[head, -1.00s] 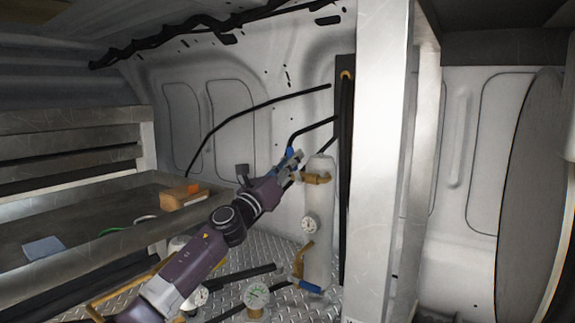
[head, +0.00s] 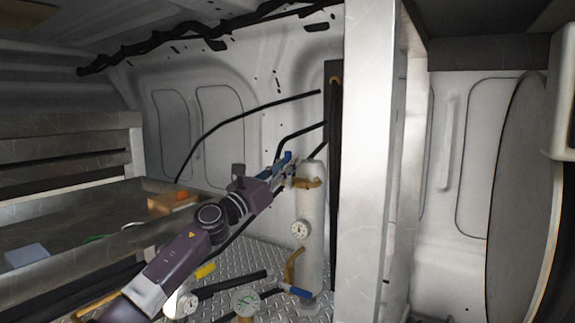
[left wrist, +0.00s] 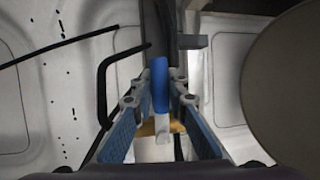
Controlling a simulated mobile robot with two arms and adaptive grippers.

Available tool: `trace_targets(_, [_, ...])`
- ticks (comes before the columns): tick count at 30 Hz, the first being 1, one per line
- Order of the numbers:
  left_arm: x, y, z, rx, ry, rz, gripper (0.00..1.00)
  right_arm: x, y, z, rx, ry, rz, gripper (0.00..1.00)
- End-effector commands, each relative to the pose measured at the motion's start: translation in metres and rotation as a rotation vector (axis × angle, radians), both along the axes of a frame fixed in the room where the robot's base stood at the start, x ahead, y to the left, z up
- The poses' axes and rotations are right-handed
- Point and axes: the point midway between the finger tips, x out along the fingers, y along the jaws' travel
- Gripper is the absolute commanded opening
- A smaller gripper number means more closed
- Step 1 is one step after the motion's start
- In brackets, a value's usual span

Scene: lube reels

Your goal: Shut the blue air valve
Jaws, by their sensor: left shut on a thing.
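The blue air valve handle (left wrist: 160,85) stands between my left gripper's fingers in the left wrist view, with brass fitting and white cylinder behind it. In the head view the valve is at the top of an upright white cylinder (head: 309,240), and a bit of blue shows at the fingertips. My left gripper (head: 284,168) reaches in from the lower left and is shut on the handle; it also shows in the left wrist view (left wrist: 160,92). The fingers hide part of the handle in the head view. My right gripper is not in view.
A second blue handle (head: 296,291) sits low on the cylinder. A metal post (head: 370,200) rises right of the cylinder. A metal bench (head: 110,248) with an orange box (head: 170,203) lies left.

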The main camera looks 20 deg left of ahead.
Motion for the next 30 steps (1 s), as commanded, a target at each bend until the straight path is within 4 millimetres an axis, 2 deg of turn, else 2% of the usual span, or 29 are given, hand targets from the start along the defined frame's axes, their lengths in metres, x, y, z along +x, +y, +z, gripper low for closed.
trace_targets(3, [0.0,-0.001,-0.001,0.007,0.0,0.0,0.0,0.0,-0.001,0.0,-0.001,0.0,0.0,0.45])
trace_targets(4, [0.0,-0.001,-0.001,0.006,0.0,0.0,0.16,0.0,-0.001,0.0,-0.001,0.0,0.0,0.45])
trace_targets(9, [0.0,-0.001,-0.001,0.003,0.0,0.0,0.32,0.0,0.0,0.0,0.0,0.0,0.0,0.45])
trace_targets(20, [-0.004,0.002,-0.003,0.002,0.0,0.001,0.32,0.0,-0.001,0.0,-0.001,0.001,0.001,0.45])
trace_targets(23, [-0.013,0.006,-0.007,0.003,0.001,0.001,0.32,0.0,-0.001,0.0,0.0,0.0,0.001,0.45])
trace_targets(30, [-0.05,0.018,-0.025,0.005,0.004,0.0,0.32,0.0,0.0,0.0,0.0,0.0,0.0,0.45])
